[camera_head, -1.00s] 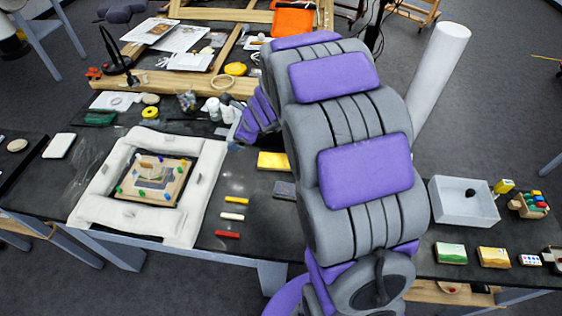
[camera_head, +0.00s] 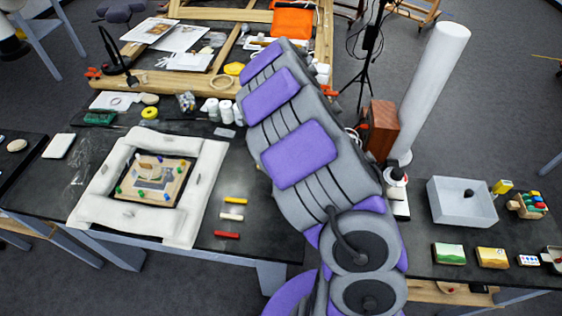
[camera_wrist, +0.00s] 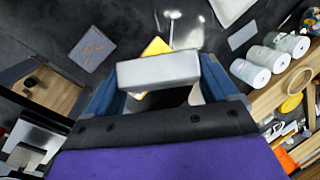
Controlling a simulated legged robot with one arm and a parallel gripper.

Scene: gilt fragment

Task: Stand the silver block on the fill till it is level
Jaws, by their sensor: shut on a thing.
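In the wrist view my gripper (camera_wrist: 158,78) is shut on the silver block (camera_wrist: 158,70), a pale grey bar lying crosswise between two blue fingers. Dark table shows beyond it. In the head view my own arm hides the gripper and the block. The panel (camera_head: 150,184) with coloured pins lies inside a white padded border (camera_head: 117,212) at the left. A small pale upright piece shows near its middle. I cannot pick out the fill on it for certain.
In the wrist view a yellow pad (camera_wrist: 156,47) shows behind the block, with a dark slab (camera_wrist: 92,48) at left and white jars (camera_wrist: 270,58) at right. In the head view, yellow, white and red sticks (camera_head: 229,217) lie right of the border. A grey tray (camera_head: 463,206) stands at right.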

